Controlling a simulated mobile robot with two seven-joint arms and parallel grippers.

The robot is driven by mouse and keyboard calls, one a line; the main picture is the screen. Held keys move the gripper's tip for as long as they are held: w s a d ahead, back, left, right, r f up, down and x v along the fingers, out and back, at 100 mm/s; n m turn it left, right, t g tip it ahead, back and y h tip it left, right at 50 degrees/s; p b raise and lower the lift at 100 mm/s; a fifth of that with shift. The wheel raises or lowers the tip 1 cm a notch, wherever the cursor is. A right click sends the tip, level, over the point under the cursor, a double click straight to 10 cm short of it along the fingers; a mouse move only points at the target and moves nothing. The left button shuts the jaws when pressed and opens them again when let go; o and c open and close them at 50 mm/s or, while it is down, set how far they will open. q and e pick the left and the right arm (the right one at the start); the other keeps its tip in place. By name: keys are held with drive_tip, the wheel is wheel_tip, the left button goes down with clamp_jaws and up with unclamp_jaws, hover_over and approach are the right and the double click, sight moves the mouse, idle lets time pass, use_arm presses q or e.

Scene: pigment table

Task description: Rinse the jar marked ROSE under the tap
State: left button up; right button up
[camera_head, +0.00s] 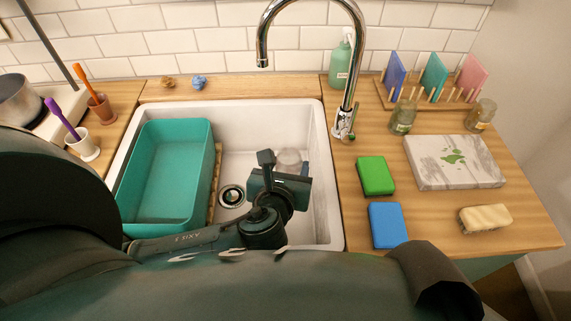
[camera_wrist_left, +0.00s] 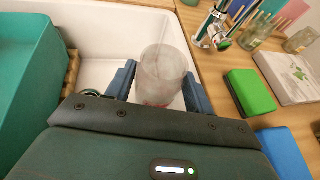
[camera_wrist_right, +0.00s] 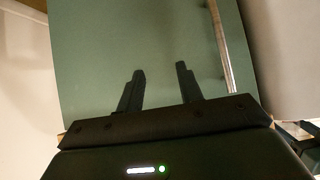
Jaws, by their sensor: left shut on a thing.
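My left gripper (camera_head: 282,178) is down in the white sink (camera_head: 331,205), right of the drain. It is shut on a cloudy clear jar (camera_wrist_left: 162,75), with one finger on each side. The jar also shows behind the gripper in the head view (camera_head: 290,160). A faint reddish patch shows low on the jar, but no label can be read. The chrome tap (camera_head: 349,100) arches over the sink's back edge, its spout above and behind the jar. No water shows from it. My right gripper (camera_wrist_right: 160,69) is open and empty, in front of a green cabinet panel (camera_wrist_right: 90,50).
A teal basin (camera_head: 163,212) fills the sink's left side. Two other jars (camera_head: 403,117) (camera_head: 481,115) stand by a rack (camera_head: 440,98). A soap bottle (camera_head: 340,67) stands behind the tap.

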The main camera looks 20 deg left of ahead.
sight(282, 158)
use_arm(q)
drive_tip(key=shift+w+a+f+b, duration=0.25)
drive_tip(key=shift+w+a+b, duration=0.2)
drive_tip(key=shift+w+a, duration=0.2)
drive_tip(key=shift+w+a+f+b, duration=0.25)
drive_tip(key=shift+w+a+b, duration=0.15)
drive_tip(key=shift+w+a, duration=0.15)
drive_tip(key=w+a+f+b, duration=0.1)
drive_tip(key=w+a+b, duration=0.1)
drive_tip(key=w+a, duration=0.4)
drive_tip(key=shift+w+a+f, duration=0.35)
drive_tip(key=shift+a, duration=0.4)
use_arm(e)
drive_tip(key=shift+w+a+f+t, duration=0.4)
drive_tip(key=shift+w+a+f, duration=0.05)
drive_tip(key=shift+f, duration=0.1)
drive_tip(key=shift+w+r, duration=0.1)
drive_tip(key=shift+c, duration=0.5)
drive_tip(key=shift+a, duration=0.1)
